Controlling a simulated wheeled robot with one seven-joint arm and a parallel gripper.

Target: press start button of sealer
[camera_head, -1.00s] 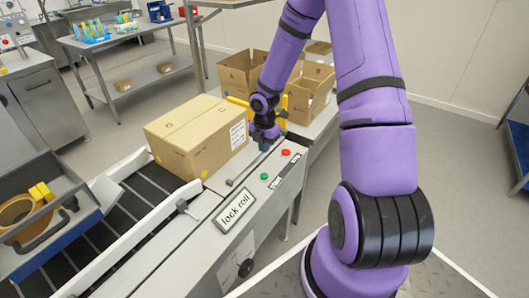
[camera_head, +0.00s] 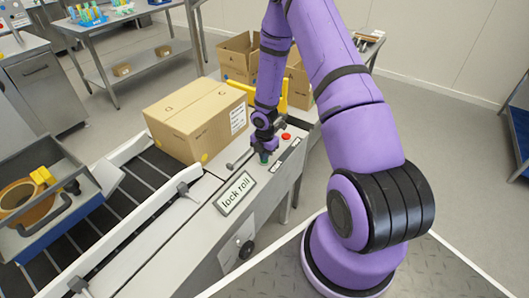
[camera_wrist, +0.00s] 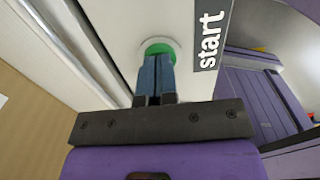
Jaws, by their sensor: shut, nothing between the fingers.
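The green start button (camera_wrist: 158,48) is on the sealer's light top, beside a dark label reading "start" (camera_wrist: 208,42) in the wrist view. My gripper (camera_wrist: 157,62) is shut and empty, with its blue fingertips at the button and covering part of it. Whether the tips touch the button or hover just over it, I cannot tell. In the head view my gripper (camera_head: 264,152) points down at the sealer (camera_head: 205,238) panel and mostly hides the green button. A red button (camera_head: 286,136) lies just beyond, to the right.
A closed cardboard box (camera_head: 200,120) sits on the sealer's conveyor, left of my gripper. A "lock roll" label (camera_head: 235,193) is on the near panel. A tape roll (camera_head: 15,197) sits in the unit at left. Open boxes (camera_head: 238,58) stand behind my arm.

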